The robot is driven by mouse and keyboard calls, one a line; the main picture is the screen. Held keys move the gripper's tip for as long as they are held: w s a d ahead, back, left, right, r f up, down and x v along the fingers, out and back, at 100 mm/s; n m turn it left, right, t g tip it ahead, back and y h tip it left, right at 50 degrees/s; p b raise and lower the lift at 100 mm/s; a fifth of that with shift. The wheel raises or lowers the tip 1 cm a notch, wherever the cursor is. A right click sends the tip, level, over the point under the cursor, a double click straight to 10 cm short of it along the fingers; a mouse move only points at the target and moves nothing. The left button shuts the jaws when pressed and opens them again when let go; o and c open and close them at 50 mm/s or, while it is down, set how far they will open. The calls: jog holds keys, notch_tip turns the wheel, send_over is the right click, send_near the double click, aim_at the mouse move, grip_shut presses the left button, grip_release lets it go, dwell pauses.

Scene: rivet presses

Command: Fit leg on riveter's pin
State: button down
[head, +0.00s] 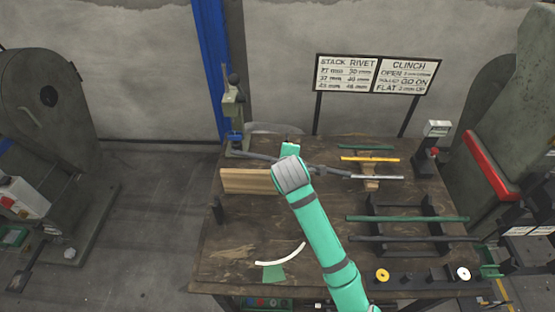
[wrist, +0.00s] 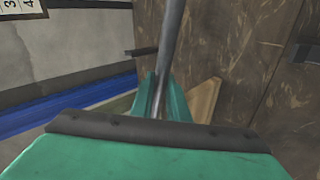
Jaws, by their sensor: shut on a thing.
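The riveter (head: 233,108) is a grey-green press with a lever, standing at the back left of the workbench. A grey tubular leg (head: 258,156) runs from near the riveter's base to the right, behind my arm. My gripper (head: 290,150) is shut on this leg, just right of the riveter. In the wrist view the leg (wrist: 172,45) passes between the teal fingers (wrist: 160,100) and runs up out of the picture. The leg's left end is close to the riveter's foot. The pin is too small to make out, so I cannot tell whether they touch.
A wooden block (head: 245,181) sits just in front of the riveter. A blue post (head: 211,65) stands behind. The bench's (head: 240,225) front left is mostly clear.

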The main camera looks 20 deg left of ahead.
jog(key=n+y, duration=0.1)
jog(key=a+y, duration=0.1)
jog(key=n+t, duration=0.1)
jog(key=shift+w+a+f+n+y, duration=0.3)
jog(key=shift+w+y, duration=0.1)
jog(key=shift+a+n+y, duration=0.3)
jog(key=shift+a+y, duration=0.05)
jog(key=shift+y, duration=0.05)
jog(key=w+a, duration=0.4)
jog(key=w, duration=1.1)
jog(key=shift+w+a+f, duration=0.15)
jog(key=shift+w+f, duration=0.1)
jog(key=shift+f, duration=0.2)
jog(key=shift+w, duration=0.1)
dwell(0.3)
